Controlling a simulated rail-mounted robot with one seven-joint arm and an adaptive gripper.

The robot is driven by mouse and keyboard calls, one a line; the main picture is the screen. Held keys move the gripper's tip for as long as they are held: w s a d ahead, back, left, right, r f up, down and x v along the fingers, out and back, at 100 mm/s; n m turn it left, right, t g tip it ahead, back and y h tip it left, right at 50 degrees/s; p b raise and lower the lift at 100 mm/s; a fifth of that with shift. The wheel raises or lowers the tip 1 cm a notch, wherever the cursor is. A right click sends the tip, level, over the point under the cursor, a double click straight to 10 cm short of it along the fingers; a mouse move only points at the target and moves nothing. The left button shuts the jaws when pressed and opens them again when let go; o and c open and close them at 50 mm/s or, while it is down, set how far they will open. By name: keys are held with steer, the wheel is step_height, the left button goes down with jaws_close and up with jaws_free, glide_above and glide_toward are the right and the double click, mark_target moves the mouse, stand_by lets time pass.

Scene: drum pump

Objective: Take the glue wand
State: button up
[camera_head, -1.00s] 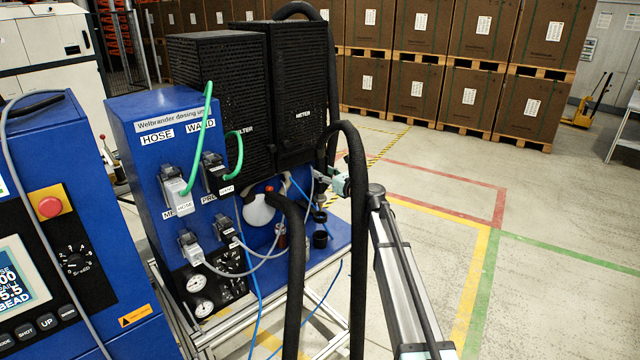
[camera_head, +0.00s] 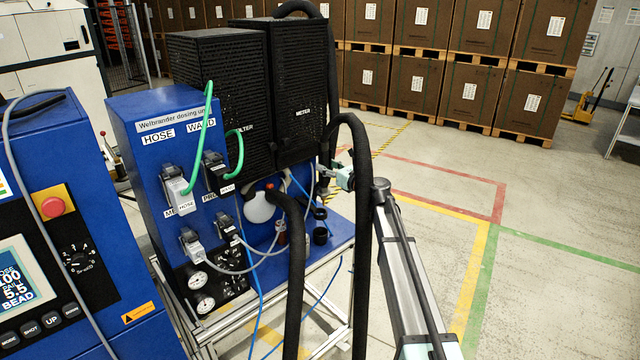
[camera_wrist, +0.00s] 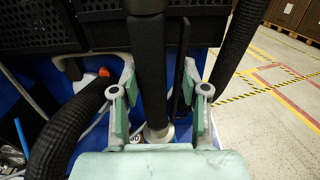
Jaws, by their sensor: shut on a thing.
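In the wrist view, the glue wand (camera_wrist: 149,75) is a thick black upright shaft with a pale metal collar near its lower end. A thin black bar (camera_wrist: 181,70) runs beside it on the right. My gripper (camera_wrist: 158,92) has its two green-padded fingers on either side of the shaft and bar and is shut on the wand. In the head view, my gripper (camera_head: 342,177) is small, at the right end of the blue dosing unit (camera_head: 145,180), in front of the meter cabinet's lower right corner. The wand is mostly hidden there by the hose and gripper.
A thick black hose (camera_head: 361,250) arches close by my gripper and hangs in front. Another hose (camera_wrist: 75,125) curves at the left in the wrist view. The black meter cabinet (camera_head: 302,85) stands just behind. Open floor (camera_head: 560,230) lies to the right, with stacked boxes (camera_head: 473,85) behind.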

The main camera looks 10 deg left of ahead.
steer(key=v, duration=0.7)
stand_by(0.3)
steer(key=shift+d, duration=0.2)
